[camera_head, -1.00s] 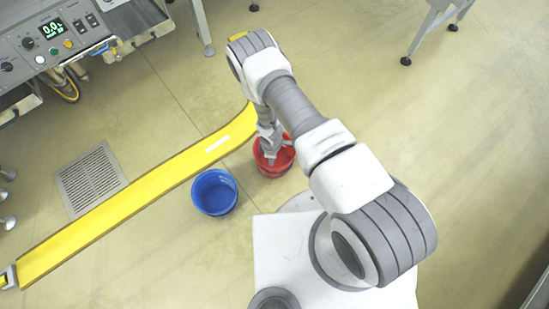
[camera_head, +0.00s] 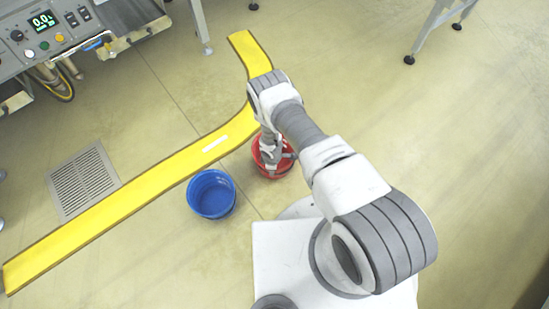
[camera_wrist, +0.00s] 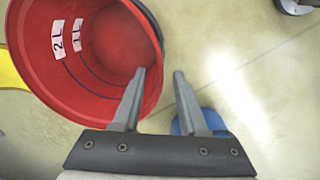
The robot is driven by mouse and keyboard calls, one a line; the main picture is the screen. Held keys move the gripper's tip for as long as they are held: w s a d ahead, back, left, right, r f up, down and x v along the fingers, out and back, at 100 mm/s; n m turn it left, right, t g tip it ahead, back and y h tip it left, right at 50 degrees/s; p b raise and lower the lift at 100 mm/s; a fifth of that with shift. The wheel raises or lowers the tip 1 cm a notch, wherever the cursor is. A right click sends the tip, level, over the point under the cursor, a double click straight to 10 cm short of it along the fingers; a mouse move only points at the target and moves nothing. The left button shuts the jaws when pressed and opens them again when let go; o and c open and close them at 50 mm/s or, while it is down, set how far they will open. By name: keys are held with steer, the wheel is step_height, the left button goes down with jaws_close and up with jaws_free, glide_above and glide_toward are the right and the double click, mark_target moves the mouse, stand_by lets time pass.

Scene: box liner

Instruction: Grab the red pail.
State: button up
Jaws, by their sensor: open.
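The red pail (camera_head: 259,166) stands upright on the floor, right of the blue pail. My gripper (camera_wrist: 159,73) is open and holds nothing. Its left finger overlaps the pail's mouth and its right finger is outside, with the rim running between them in the picture. I cannot tell how deep the fingers reach. In the head view my arm partly covers the pail.
The blue pail (camera_head: 212,194) stands close by on the left and shows behind my right finger in the wrist view (camera_wrist: 205,122). A yellow strip (camera_head: 130,196) crosses the floor behind the pails. A floor grate (camera_head: 84,180) lies left. Floor on the right is clear.

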steer(key=f, duration=0.1)
steer(key=f+b, duration=0.1)
steer(key=f, duration=0.1)
steer(key=shift+w+f, duration=0.2)
steer(key=shift+w, duration=0.1)
jaws_close()
stand_by(1.2)
